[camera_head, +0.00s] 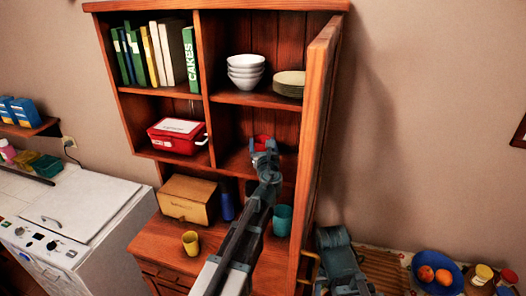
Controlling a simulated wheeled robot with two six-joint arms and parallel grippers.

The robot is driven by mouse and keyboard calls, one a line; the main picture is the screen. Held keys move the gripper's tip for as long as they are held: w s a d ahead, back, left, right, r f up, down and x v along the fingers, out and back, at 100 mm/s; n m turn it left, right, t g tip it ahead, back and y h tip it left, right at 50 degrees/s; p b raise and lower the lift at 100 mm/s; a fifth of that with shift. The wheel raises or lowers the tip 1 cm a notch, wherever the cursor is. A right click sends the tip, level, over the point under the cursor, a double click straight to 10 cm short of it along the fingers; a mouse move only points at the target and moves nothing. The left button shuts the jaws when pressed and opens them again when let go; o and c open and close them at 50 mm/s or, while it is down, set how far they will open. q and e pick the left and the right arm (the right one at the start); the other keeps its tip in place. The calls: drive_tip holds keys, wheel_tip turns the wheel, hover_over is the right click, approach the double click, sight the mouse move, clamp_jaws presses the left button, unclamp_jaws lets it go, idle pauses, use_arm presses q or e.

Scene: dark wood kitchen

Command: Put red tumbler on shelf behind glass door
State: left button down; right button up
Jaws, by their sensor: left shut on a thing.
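The red tumbler (262,141) is in the lower right compartment of the wooden cabinet, just above or on the shelf board (236,163); I cannot tell whether it touches. My left gripper (265,152) is shut on it, and the gripper hides its lower part. The cabinet door (318,110) stands open, swung out toward me on the right and seen nearly edge-on. My right arm (340,260) shows at the bottom, right of the door; its fingers cannot be made out.
White bowls (246,72) and plates (289,83) fill the shelf above. A red box (177,135) sits in the left compartment. Below are a wooden bread box (187,199), a blue bottle (227,207), a yellow cup (190,243) and a teal cup (282,220) beside my left arm.

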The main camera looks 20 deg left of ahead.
use_arm(q)
drive_tip(key=shift+f, duration=0.55)
drive_tip(key=shift+r, duration=0.15)
unclamp_jaws()
drive_tip(key=shift+r, duration=0.1)
drive_tip(key=v, duration=1.2)
